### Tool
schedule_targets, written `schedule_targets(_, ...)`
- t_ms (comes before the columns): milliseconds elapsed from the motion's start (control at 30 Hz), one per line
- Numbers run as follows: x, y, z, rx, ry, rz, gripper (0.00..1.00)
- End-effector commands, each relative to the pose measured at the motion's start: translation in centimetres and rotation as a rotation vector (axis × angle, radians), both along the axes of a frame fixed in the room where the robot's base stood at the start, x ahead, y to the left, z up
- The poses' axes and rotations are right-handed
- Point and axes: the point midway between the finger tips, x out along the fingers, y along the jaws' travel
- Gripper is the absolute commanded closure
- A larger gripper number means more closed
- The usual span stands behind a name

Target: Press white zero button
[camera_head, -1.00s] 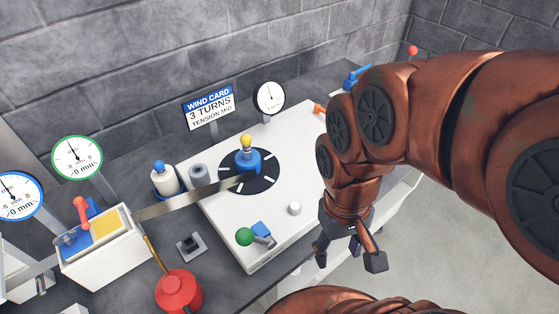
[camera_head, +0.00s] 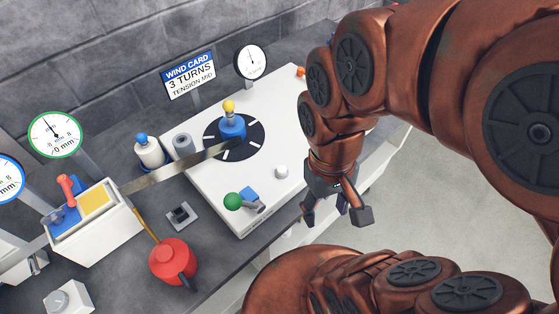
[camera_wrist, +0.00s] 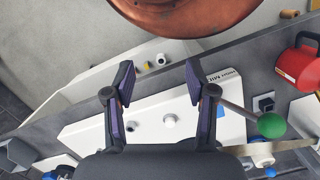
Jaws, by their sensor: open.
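A small white round button (camera_head: 282,172) stands up from the white panel (camera_head: 215,205), near its front right part. It also shows in the wrist view (camera_wrist: 169,121), between and below my fingers as pictured. My gripper (camera_head: 335,213) is open and empty, in front and to the right of the button in the head view, apart from it. Its two spread fingers also show in the wrist view (camera_wrist: 158,84). No marking is legible on the button.
A green-knobbed lever (camera_head: 233,201) stands near the panel's front edge; its ball is close to my right finger in the wrist view (camera_wrist: 271,125). A black dial (camera_head: 248,150) with a blue, yellow-topped post sits behind. A red can (camera_head: 172,262) stands left. A gauge (camera_head: 251,62) stands at the back.

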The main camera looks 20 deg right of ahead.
Motion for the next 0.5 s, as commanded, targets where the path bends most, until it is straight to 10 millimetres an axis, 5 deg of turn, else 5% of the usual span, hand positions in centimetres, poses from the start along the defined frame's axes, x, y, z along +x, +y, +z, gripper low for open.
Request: schedule_targets(500,0.0,0.0,0.0,0.0,0.0,0.0,0.98)
